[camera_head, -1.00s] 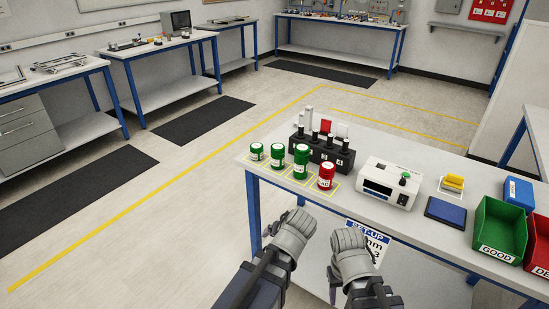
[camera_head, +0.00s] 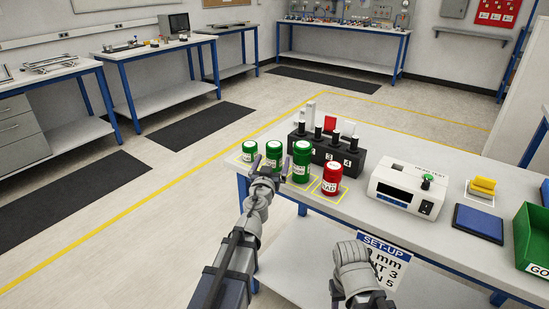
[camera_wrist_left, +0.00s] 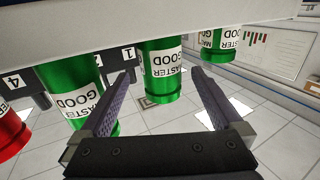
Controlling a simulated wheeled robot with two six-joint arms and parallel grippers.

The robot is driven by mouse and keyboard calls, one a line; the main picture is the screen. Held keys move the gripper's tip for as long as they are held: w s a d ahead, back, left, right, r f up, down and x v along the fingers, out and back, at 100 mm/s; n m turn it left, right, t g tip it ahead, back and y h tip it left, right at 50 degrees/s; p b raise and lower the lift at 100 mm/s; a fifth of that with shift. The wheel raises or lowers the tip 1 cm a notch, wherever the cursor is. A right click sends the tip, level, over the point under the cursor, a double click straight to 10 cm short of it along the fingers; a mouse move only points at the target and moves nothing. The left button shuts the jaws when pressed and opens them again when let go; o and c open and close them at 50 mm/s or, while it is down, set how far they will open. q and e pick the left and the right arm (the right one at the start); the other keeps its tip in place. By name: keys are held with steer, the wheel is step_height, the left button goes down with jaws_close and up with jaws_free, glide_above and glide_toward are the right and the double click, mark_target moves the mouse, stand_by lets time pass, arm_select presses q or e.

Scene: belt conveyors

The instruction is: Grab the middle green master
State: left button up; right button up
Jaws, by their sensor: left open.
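Three green masters with white labels stand in a row on the near left part of the table: a small one (camera_head: 249,151), the middle green master (camera_head: 275,151) and a larger one (camera_head: 301,163). A red master (camera_head: 332,179) stands at the row's right end. My left gripper (camera_head: 270,171) is open right in front of the middle master and partly covers it. In the left wrist view, which looks upside down, the middle master (camera_wrist_left: 162,72) shows between and beyond the fingertips (camera_wrist_left: 163,73), apparently not gripped. My right gripper (camera_head: 353,268) hangs low in front of the table.
The larger green master (camera_wrist_left: 76,92) is close beside one finger in the left wrist view. A black numbered block (camera_head: 325,148) stands behind the row. A white tester (camera_head: 405,188), yellow item (camera_head: 482,187), blue pad (camera_head: 478,222) and green bin (camera_head: 537,237) are to the right.

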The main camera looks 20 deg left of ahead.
arm_select(q)
steer(key=shift+w+a, duration=0.1)
steer(key=shift+w, duration=0.95)
steer(key=w, duration=0.3)
steer(key=shift+w+a+r+p, duration=0.2)
steer(key=shift+a+r+p, duration=0.05)
steer(key=shift+r+p, duration=0.15)
steer(key=shift+w+f, duration=0.1)
steer(key=shift+w, duration=0.7)
jaws_close()
